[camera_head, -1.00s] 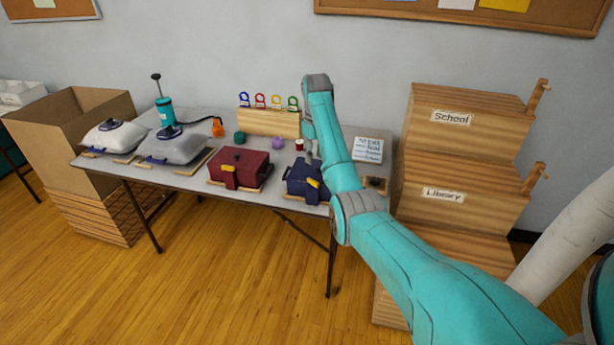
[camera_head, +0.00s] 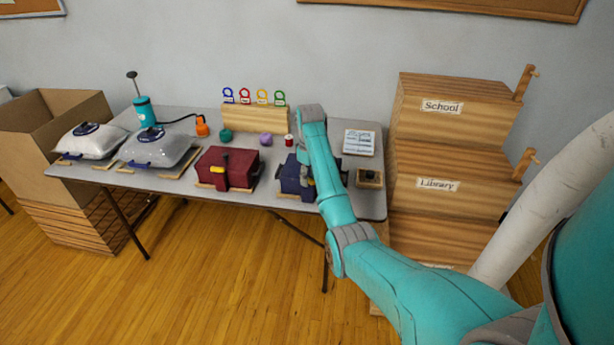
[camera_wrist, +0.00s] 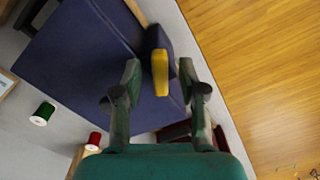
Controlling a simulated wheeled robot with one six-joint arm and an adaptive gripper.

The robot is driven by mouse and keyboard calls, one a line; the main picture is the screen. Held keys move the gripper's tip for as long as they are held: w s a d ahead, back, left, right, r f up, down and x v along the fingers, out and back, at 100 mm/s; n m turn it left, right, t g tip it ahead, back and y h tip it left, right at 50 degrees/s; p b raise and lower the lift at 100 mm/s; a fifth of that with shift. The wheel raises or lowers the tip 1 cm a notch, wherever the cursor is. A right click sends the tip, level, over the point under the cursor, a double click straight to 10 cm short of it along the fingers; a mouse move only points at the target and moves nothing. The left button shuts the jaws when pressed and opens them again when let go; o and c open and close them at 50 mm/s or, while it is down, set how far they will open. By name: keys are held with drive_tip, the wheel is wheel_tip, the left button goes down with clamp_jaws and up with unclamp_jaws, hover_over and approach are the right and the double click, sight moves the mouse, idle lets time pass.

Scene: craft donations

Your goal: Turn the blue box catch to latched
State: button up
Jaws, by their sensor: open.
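The blue box (camera_head: 289,181) stands shut at the front of the table. Its yellow catch (camera_head: 307,182) is on its front side, partly hidden by my arm in the head view. In the wrist view the blue box (camera_wrist: 80,60) fills the upper left, and the yellow catch (camera_wrist: 160,76) sits on a dark blue block at its edge. My gripper (camera_wrist: 160,78) is open, with one finger on either side of the catch in that view. I cannot tell whether a finger touches it. In the head view the fingers are small and mostly hidden near the box.
A dark red box (camera_head: 225,165) with a yellow catch stands just left. A red spool (camera_head: 289,140), a purple ball (camera_head: 266,139) and a white sign (camera_head: 359,142) are behind. Wooden crates (camera_head: 440,165) stand beyond the table's right end.

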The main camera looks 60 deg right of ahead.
drive_tip(key=shift+c, duration=0.3)
clamp_jaws()
drive_tip(key=shift+m, duration=0.3)
drive_tip(key=m, duration=0.5)
drive_tip(key=shift+a, duration=0.15)
drive_tip(key=m, duration=0.6)
drive_tip(key=shift+w+a, duration=0.1)
drive_tip(key=shift+w, duration=0.05)
drive_tip(key=shift+m, duration=0.3)
